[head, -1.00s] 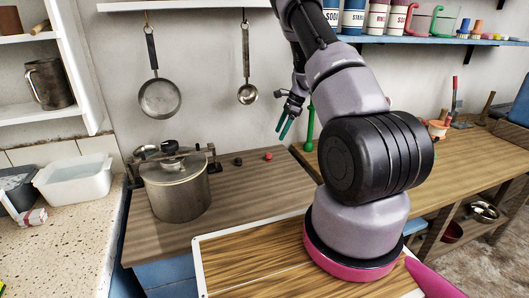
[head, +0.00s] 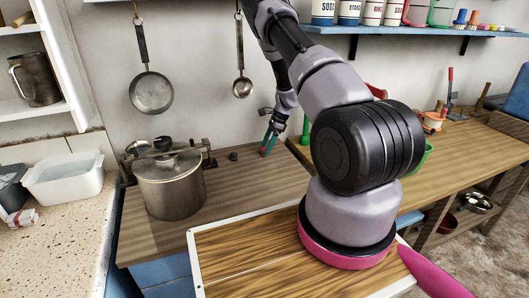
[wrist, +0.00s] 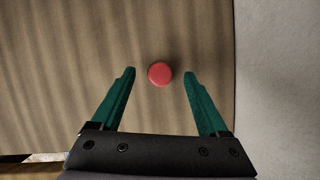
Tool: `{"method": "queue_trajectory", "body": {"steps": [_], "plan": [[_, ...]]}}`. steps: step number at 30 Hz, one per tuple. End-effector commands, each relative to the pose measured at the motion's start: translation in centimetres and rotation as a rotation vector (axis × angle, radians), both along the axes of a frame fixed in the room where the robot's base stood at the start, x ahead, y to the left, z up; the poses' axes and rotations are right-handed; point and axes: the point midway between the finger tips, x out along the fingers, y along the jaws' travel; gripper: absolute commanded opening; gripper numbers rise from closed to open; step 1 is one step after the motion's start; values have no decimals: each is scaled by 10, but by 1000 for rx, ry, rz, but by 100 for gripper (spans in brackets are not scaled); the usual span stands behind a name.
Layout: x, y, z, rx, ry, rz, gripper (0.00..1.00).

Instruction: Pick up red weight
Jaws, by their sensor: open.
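The red weight (wrist: 160,74) is a small round disc on the wooden worktop. In the wrist view it shows between the two green fingertips of my gripper (wrist: 159,72), with a clear gap on each side. My gripper is open and holds nothing. In the head view my gripper (head: 267,144) points down over the back of the worktop, right of a small dark weight (head: 233,156). Its fingers hide most or all of the red weight there. I cannot tell how far the fingertips are above the worktop.
A lidded metal pot (head: 170,184) stands left on the worktop (head: 222,200). A white-edged wooden board (head: 250,248) lies in front. A pan (head: 151,92) and a ladle (head: 242,87) hang on the wall behind. A green upright object (head: 305,130) stands right of my gripper.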

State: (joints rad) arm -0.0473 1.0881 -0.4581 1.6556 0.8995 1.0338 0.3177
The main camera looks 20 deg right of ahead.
Motion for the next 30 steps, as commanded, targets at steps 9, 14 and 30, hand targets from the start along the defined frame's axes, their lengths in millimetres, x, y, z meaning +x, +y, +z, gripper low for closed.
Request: {"method": "queue_trajectory", "body": {"steps": [9, 14, 30], "plan": [[0, 2, -5, 0, 0, 0, 74], [0, 2, -5, 0, 0, 0, 12], [2, 2, 12, 0, -3, 0, 0]]}}
